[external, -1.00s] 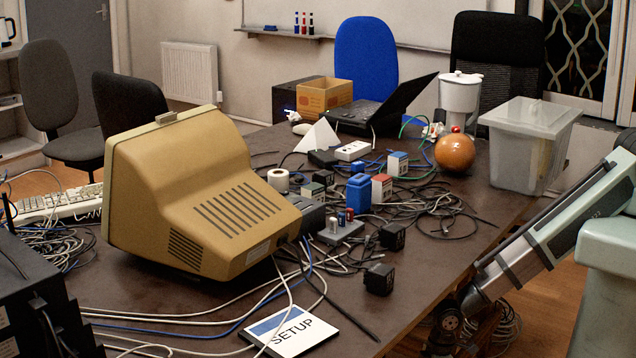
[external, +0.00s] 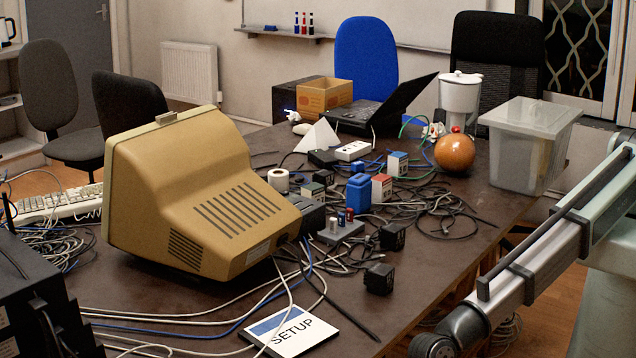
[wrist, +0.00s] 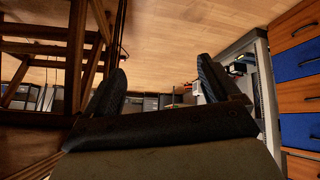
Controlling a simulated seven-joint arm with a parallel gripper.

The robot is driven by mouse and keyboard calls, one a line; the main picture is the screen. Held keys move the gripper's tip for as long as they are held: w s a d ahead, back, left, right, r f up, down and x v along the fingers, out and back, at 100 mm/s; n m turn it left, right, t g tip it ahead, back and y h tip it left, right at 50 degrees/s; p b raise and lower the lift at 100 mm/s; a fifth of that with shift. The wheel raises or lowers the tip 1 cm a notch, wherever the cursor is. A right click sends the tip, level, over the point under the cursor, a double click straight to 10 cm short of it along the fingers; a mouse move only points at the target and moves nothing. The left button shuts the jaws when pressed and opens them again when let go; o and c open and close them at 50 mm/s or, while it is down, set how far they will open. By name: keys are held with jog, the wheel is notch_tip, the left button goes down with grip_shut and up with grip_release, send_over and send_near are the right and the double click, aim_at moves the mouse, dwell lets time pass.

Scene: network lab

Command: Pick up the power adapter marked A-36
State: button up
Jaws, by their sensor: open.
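Two small black power adapters lie among the cables near the table's right side in the external view: one nearer the front (external: 379,278) and one just behind it (external: 392,236). Their markings are too small to read, so I cannot tell which is A-36. My gripper (wrist: 165,95) shows in the wrist view with two dark fingers spread apart and nothing between them. It faces the wooden floor and furniture, away from the adapters. In the external view my arm hangs low off the table's right edge, and the fingers are out of frame.
A large beige monitor (external: 205,200) fills the table's left half. A SETUP booklet (external: 290,330), several cables and small coloured boxes lie around the adapters. An orange ball (external: 455,152) and a clear plastic bin (external: 527,150) stand farther back. The table's right front is mostly bare.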

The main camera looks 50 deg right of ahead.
jog(key=a+r+n, duration=0.1)
jog(key=a+r, duration=0.3)
jog(key=r, duration=0.3)
notch_tip(320, 180, up, 21)
jog(key=m+t+h, duration=0.1)
jog(key=m+h, duration=0.4)
jog(key=h, duration=0.3)
send_over(379, 267)
jog(key=f, duration=0.7)
jog(key=shift+s+d+f, duration=0.15)
jog(key=shift+s+f, duration=0.1)
jog(key=shift+f, duration=0.05)
jog(key=shift+w+a+f, duration=0.1)
jog(key=shift+w+f, duration=0.05)
jog(key=shift+f, duration=1.2)
jog(key=shift+w+a+f, duration=0.1)
jog(key=shift+f, duration=1.25)
